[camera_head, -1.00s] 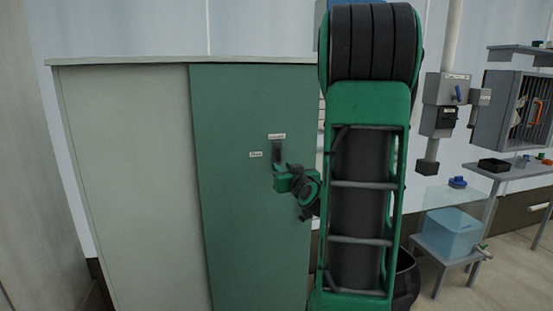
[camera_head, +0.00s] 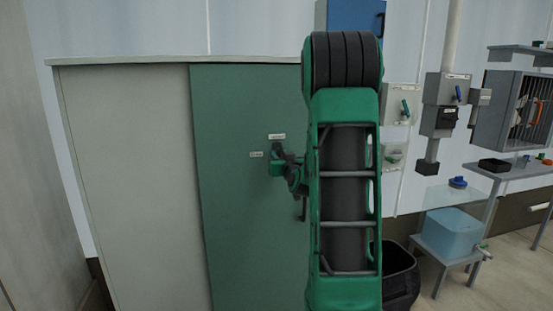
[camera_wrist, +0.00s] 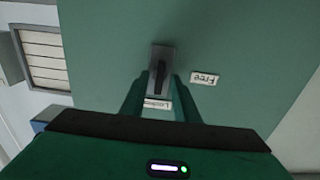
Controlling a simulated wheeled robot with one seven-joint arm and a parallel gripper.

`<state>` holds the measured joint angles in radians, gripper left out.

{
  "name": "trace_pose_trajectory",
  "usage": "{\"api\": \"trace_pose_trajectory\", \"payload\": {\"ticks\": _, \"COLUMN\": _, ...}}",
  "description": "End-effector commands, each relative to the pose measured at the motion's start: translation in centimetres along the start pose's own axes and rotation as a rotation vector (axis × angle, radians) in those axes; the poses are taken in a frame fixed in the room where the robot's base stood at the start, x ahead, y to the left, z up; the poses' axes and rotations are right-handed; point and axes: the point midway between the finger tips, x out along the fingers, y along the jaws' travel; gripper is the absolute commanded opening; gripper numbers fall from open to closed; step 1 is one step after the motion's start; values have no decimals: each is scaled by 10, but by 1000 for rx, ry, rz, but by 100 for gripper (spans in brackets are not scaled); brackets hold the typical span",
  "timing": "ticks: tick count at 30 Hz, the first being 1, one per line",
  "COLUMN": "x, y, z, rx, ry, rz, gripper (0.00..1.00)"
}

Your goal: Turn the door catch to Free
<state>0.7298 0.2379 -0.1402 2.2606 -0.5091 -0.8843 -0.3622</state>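The door catch (camera_wrist: 161,70) is a dark grey plate with a lever, on the green door (camera_head: 235,220). In the wrist view, which is upside down, the lever points at the "Locked" label (camera_wrist: 157,103); the "Free" label (camera_wrist: 205,78) lies to one side. In the head view, the "Locked" label (camera_head: 277,136) is above the catch and the "Free" label (camera_head: 256,154) left of it. My gripper (camera_head: 278,162) is at the catch and hides most of it there. In the wrist view its fingers stand apart, one on each side of the lever; contact cannot be told.
A pale cabinet panel (camera_head: 130,180) adjoins the door on the left. Right of my arm are wall switch boxes (camera_head: 402,103), a dark bin (camera_head: 402,283), and a light blue tank (camera_head: 453,232) on a low stand. The floor in front of the tank is clear.

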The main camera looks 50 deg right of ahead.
Motion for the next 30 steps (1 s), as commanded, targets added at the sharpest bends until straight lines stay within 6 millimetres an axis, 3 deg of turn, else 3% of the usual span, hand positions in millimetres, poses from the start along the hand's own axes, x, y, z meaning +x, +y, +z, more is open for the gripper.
{"api": "trace_pose_trajectory", "payload": {"ticks": 8, "x": 2, "y": 0, "z": 0, "rx": 0, "ry": -1, "rz": 0, "gripper": 28}}
{"api": "trace_pose_trajectory", "payload": {"ticks": 12, "x": 2, "y": 0, "z": 0, "rx": 0, "ry": -1, "rz": -1, "gripper": 0}}
{"api": "trace_pose_trajectory", "payload": {"ticks": 23, "x": 2, "y": -2, "z": 1, "rx": 31, "ry": -2, "rz": -3, "gripper": 0}}
{"api": "trace_pose_trajectory", "payload": {"ticks": 30, "x": 2, "y": -2, "z": 1, "rx": 155, "ry": -3, "rz": -5, "gripper": 0}}
